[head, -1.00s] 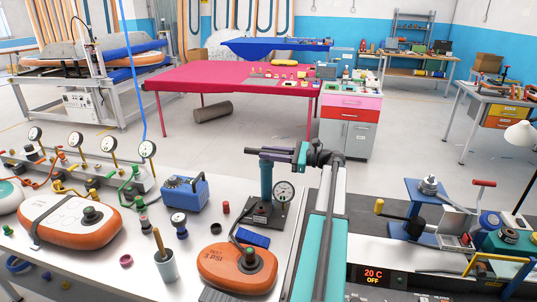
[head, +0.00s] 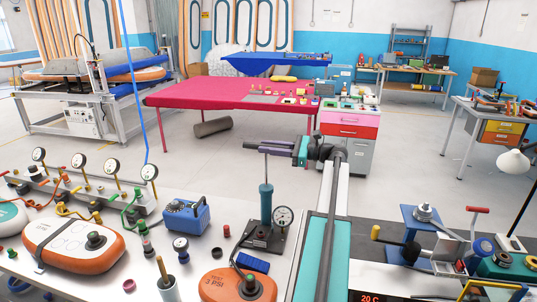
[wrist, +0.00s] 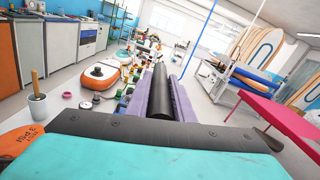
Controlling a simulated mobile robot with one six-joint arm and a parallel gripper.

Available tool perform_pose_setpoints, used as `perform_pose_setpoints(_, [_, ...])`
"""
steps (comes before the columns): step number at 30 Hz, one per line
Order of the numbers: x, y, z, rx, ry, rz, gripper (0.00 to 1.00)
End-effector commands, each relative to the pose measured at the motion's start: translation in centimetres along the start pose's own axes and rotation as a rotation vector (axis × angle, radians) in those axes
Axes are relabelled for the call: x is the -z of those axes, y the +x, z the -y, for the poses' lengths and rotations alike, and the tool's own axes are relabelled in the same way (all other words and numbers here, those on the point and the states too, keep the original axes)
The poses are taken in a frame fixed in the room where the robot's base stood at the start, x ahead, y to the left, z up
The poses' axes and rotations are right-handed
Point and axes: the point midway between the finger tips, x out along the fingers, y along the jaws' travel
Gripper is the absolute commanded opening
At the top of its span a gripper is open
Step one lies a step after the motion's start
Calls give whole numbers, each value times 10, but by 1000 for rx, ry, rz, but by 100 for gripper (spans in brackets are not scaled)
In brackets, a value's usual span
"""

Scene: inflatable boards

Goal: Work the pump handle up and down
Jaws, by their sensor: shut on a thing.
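The hand pump has a teal cylinder (head: 266,203) standing upright on a dark base plate, with a round pressure gauge (head: 283,215) beside it. Its dark handle bar (head: 262,147) is raised well above the cylinder, with the thin rod showing between them. My gripper (head: 300,150) is shut on the right end of the handle. In the wrist view the handle grip (wrist: 161,93) lies between the two purple fingers, pointing away from the camera. An orange board marked 3 PSI (head: 238,286) lies in front of the pump, with a dark hose from its valve.
A blue box (head: 187,216), a larger orange board (head: 72,246) and a cup with a wooden-handled tool (head: 167,290) stand left of the pump. A blue-framed device with a yellow knob (head: 420,237) stands to the right. The red table (head: 225,88) is farther back.

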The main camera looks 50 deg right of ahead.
Motion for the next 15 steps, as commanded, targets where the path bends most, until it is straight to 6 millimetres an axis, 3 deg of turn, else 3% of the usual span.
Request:
perform_pose_setpoints(11, [-10, 0, 2, 1, -3, 5, 0])
perform_pose_setpoints(12, [-10, 0, 2, 1, -3, 5, 24])
perform_pose_setpoints(15, [-9, 0, 2, 1, -3, 5, 39])
